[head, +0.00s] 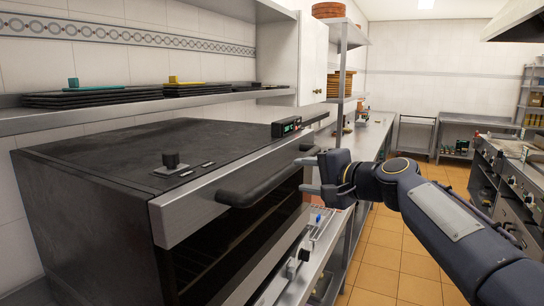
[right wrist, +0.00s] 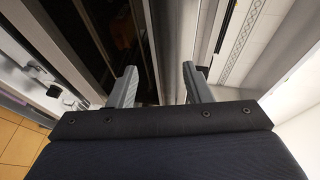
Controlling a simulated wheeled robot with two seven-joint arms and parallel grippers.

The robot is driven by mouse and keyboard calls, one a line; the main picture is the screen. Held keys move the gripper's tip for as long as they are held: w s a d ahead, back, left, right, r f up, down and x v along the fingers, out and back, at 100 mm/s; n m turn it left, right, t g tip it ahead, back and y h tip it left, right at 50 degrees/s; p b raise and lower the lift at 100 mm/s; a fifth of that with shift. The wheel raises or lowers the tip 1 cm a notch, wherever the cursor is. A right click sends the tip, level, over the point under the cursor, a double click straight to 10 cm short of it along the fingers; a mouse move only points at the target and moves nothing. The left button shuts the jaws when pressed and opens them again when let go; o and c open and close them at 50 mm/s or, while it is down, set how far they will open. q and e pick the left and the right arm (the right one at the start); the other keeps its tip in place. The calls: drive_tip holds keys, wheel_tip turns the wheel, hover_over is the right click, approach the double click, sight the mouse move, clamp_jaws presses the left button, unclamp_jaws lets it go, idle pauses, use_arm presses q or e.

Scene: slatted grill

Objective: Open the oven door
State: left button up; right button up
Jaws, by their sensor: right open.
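The oven (head: 90,200) is a large dark box on the left in the head view, with a steel front strip and dark glass below it. Its door looks shut. A black bar handle (head: 258,188) runs along the front. My right gripper (head: 308,175) is open at the far end of the handle, close to it; I cannot tell if they touch. In the right wrist view the open fingers (right wrist: 160,85) point at the oven front, with dark glass (right wrist: 120,35) and a steel strip (right wrist: 172,45) ahead of them. Nothing is held. My left gripper is out of view.
A shelf with dark trays (head: 110,97) hangs above the oven. Another steel counter (head: 372,135) runs on behind. The tiled floor (head: 405,230) is open on the right, with more kitchen equipment (head: 510,185) beyond.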

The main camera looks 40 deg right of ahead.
sight(295, 170)
drive_tip(key=shift+w+d+r, duration=0.4)
drive_tip(key=shift+w, duration=0.5)
drive_tip(key=p+x, duration=0.1)
drive_tip(key=x, duration=0.5)
drive_tip(key=shift+f+p, duration=0.1)
drive_tip(key=shift+p, duration=0.25)
clamp_jaws()
